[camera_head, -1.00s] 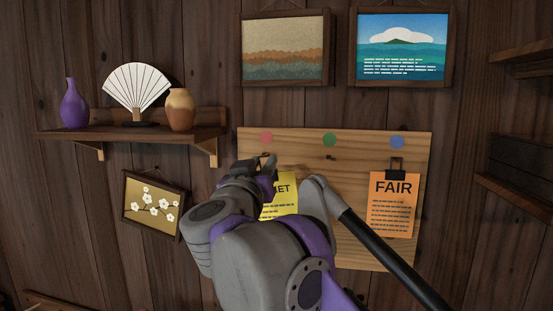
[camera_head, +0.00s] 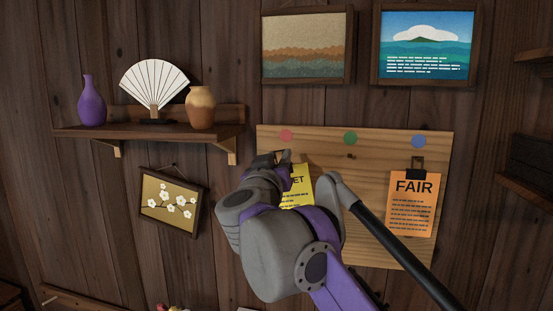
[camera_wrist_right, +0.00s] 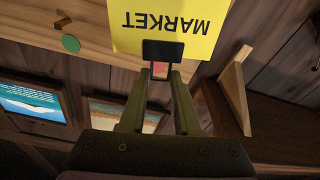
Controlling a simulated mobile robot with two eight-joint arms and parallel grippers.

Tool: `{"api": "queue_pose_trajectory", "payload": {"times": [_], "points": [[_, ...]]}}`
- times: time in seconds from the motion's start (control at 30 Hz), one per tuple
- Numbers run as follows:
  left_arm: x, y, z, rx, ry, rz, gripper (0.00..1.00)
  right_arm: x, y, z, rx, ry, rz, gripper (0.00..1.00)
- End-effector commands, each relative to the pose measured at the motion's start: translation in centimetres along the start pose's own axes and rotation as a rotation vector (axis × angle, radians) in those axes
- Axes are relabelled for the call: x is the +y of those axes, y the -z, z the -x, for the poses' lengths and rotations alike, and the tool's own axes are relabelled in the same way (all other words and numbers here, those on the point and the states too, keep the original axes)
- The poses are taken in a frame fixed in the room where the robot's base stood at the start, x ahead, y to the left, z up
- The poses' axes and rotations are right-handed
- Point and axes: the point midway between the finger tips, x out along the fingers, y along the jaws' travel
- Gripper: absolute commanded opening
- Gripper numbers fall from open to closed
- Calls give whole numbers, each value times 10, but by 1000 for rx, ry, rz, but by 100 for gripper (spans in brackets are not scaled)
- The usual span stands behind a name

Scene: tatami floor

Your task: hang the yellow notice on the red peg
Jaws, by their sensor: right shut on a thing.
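The yellow notice (camera_head: 300,194) hangs upright in front of the left part of the wooden board, partly behind my right arm. My right gripper (camera_head: 284,160) is just below the red disc (camera_head: 287,135). In the right wrist view the yellow notice (camera_wrist_right: 175,22) shows upside down, reading MARKET, with a black clip (camera_wrist_right: 163,50) at its edge. My right gripper (camera_wrist_right: 160,78) is shut on that clip. A bit of the red disc (camera_wrist_right: 160,69) shows through the clip's frame. The red peg is hidden, so I cannot tell whether the clip is around it. My left gripper is not in view.
The wooden board (camera_head: 345,175) also bears a green disc (camera_head: 350,138) and a blue disc (camera_head: 418,141). An orange FAIR notice (camera_head: 411,210) hangs under the blue one. A shelf (camera_head: 150,133) with vases and a fan juts out to the left, close to my gripper.

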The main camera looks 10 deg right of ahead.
Motion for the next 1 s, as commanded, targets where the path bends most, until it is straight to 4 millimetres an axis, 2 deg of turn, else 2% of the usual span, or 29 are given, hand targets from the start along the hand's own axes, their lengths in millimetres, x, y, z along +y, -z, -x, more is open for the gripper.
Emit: {"api": "queue_pose_trajectory", "payload": {"times": [0.7, 1.0], "points": [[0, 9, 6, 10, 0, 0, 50, 0, -10, -43, 1, -2, 1, 0], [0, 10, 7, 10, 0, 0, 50, -1, -16, -54, 0, 0, 0, 0]]}}
